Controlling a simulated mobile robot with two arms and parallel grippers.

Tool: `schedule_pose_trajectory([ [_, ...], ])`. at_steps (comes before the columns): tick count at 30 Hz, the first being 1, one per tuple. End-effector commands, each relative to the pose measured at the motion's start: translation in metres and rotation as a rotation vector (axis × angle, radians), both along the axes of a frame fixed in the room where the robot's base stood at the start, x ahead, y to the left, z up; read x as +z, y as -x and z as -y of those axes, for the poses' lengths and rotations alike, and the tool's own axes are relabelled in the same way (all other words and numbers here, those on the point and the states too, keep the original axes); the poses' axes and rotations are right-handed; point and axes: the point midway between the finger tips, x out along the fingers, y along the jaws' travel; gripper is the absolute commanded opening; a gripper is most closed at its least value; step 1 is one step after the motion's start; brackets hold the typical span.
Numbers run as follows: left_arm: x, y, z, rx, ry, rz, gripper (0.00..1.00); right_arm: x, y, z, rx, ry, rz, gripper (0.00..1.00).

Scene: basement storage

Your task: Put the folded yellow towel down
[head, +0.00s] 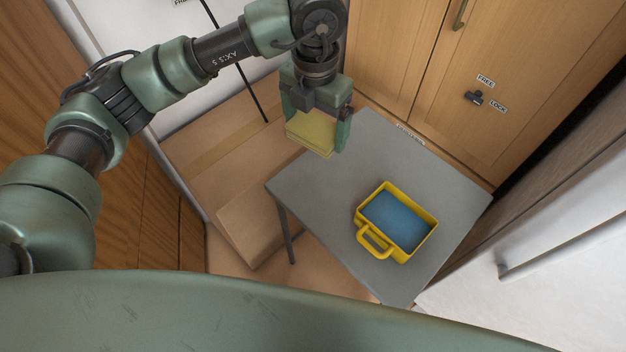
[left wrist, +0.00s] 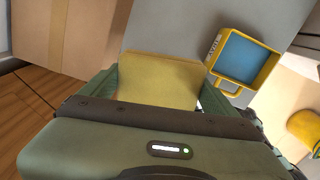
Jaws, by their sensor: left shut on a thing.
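The folded yellow towel (head: 312,136) is held between the fingers of my left gripper (head: 316,122), which is shut on it. In the head view the gripper points down over the far-left part of the grey table (head: 335,190). I cannot tell whether the towel touches the table top. In the left wrist view the towel (left wrist: 160,80) lies between the two green fingers, with the grey table top (left wrist: 165,30) beyond it. My right gripper is not in view.
A yellow tray with a handle and a blue inside (head: 429,215) sits on the table's right part. Cardboard boxes (head: 262,205) stand left of the table. A wooden cabinet (head: 480,60) rises behind it. The table's middle is clear.

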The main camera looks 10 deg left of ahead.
Motion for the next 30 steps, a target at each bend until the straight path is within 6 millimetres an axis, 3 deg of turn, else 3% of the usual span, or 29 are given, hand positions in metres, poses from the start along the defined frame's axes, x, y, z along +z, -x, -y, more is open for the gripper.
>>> schedule_pose_trajectory([
  [1, -0.006, -0.002, -0.002, 0.045, -0.002, 0.006, 0.50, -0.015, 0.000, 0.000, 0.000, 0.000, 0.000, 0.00],
  [3, -0.005, -0.001, -0.002, 0.104, -0.002, 0.003, 0.50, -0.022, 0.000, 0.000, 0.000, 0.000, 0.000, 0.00],
  [10, -0.015, 0.003, -0.004, 0.199, -0.002, -0.014, 0.50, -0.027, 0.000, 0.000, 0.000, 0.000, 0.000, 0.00],
  [24, -0.133, 0.004, -0.004, 0.199, -0.002, -0.015, 0.50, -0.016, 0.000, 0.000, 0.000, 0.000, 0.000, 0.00],
  [30, -0.156, 0.003, -0.003, 0.197, -0.001, -0.011, 0.50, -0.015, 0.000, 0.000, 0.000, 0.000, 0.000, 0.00],
])
